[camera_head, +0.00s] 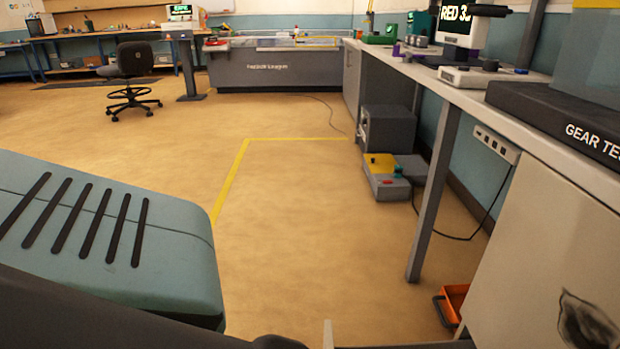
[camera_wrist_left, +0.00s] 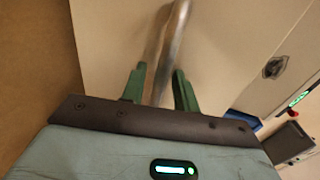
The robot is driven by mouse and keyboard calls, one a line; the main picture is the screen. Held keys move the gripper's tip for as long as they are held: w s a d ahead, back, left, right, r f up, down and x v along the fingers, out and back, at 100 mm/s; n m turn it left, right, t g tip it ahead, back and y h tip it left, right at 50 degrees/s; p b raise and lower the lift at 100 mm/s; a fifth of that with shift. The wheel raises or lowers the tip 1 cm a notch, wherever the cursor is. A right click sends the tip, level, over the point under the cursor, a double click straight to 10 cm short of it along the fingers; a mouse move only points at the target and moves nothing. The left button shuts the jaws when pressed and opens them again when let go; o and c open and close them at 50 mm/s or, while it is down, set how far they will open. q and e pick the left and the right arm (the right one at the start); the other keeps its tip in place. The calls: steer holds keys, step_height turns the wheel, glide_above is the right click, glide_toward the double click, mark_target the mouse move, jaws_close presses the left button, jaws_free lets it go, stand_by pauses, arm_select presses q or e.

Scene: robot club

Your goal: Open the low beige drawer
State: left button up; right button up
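In the left wrist view a beige panel (camera_wrist_left: 105,40) fills most of the upper picture. A metal bar handle (camera_wrist_left: 170,40) runs across it and down between the two green fingers of my left gripper (camera_wrist_left: 160,75). The fingers stand apart on either side of the bar, with a narrow gap visible. Whether the panel is the low drawer's front, and whether it stands open, I cannot tell. In the head view neither gripper shows. A beige cabinet side (camera_head: 540,260) with a dark mark stands at the lower right.
A workbench (camera_head: 470,85) runs along the right, with a grey leg (camera_head: 435,190). An orange bin (camera_head: 452,303) lies on the floor below it. A grey box (camera_head: 388,128) and a yellow-topped unit (camera_head: 385,178) stand further back. The middle floor (camera_head: 290,220) is clear.

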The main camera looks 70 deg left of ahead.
arm_select(q)
steer(key=p+v, duration=0.1)
steer(key=v, duration=0.7)
stand_by(0.5)
